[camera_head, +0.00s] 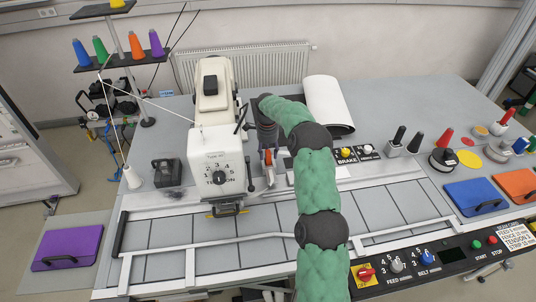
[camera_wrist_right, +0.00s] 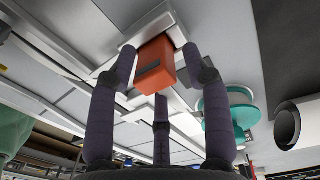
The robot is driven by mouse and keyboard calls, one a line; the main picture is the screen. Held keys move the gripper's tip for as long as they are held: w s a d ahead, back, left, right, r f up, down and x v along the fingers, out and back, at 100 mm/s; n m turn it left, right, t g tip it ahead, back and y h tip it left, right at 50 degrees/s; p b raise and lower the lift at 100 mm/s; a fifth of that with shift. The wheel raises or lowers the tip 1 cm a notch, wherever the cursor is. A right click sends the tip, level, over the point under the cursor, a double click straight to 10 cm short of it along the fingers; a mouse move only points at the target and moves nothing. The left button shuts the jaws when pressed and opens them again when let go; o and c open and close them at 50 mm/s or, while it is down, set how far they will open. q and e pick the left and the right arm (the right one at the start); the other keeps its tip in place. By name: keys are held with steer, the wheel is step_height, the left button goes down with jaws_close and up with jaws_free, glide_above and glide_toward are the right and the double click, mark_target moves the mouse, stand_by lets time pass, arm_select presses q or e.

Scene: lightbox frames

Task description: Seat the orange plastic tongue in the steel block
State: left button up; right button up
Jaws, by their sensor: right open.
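The orange plastic tongue (camera_wrist_right: 155,66) is a boxy orange piece with a dark slot, seen in the right wrist view. It sits between the fingertips of my right gripper (camera_wrist_right: 157,62), whose three dark fingers stand open around it. Pale grey metal (camera_wrist_right: 160,22) lies directly behind the tongue; I cannot tell whether this is the steel block or whether the tongue is seated in it. In the head view my right gripper (camera_head: 268,157) points down beside the white sewing machine, with a little orange showing at its tips. My left gripper is out of view.
The white sewing machine head (camera_head: 218,165) stands close left of my right gripper. A white roll (camera_head: 328,103) lies behind my green-sleeved right arm. A control panel (camera_head: 425,262) runs along the front right edge. Blue (camera_head: 478,196) and orange (camera_head: 517,185) pads lie at the right.

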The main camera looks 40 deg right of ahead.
step_height(320, 180, up, 11)
steer(key=shift+p, duration=0.4)
steer(key=shift+f, duration=0.15)
